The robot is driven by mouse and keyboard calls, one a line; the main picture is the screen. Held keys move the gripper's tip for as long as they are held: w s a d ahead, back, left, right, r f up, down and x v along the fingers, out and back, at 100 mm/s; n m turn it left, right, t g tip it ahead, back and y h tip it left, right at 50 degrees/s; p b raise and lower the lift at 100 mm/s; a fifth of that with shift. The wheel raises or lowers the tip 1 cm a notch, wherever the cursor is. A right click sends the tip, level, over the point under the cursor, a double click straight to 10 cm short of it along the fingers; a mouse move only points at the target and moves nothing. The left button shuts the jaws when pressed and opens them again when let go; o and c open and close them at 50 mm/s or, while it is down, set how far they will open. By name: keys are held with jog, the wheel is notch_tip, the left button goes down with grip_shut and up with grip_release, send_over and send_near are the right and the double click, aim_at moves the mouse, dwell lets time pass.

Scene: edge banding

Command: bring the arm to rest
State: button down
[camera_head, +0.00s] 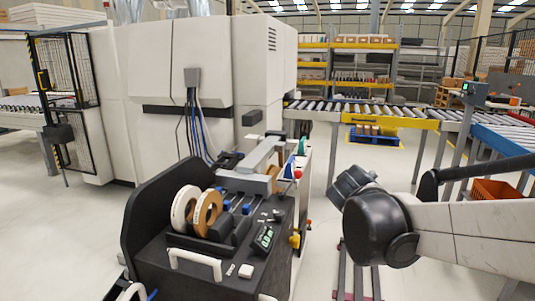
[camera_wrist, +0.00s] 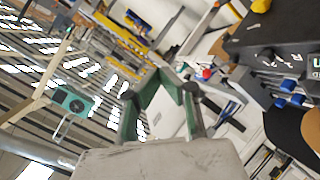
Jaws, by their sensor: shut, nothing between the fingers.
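My arm (camera_head: 450,230) reaches in from the right edge of the head view, with a dark rounded joint (camera_head: 378,228) at its near end. The fingers of my gripper cannot be made out in the head view. In the wrist view my gripper (camera_wrist: 160,76) shows green fingers drawn together at their tips, shut and empty. The fingers are in open air and touch nothing that I can see. The wrist view is strongly tilted.
A dark cart (camera_head: 165,245) with tape rolls (camera_head: 207,212) stands left of my arm, beside a large white machine (camera_head: 215,60). A roller conveyor (camera_head: 375,112) runs behind. An orange crate (camera_head: 497,189) is at the right. Some bare floor lies between cart and arm.

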jog(key=s+a+f+m+g+y+p, duration=0.1)
jog(key=s+f+m+g+y+p, duration=0.1)
jog(key=s, duration=1.2)
jog(key=s+a+f+m+g+y+p, duration=0.2)
jog(key=s+f+m+g, duration=0.1)
jog(key=s, duration=1.1)
jog(key=shift+y, duration=0.4)
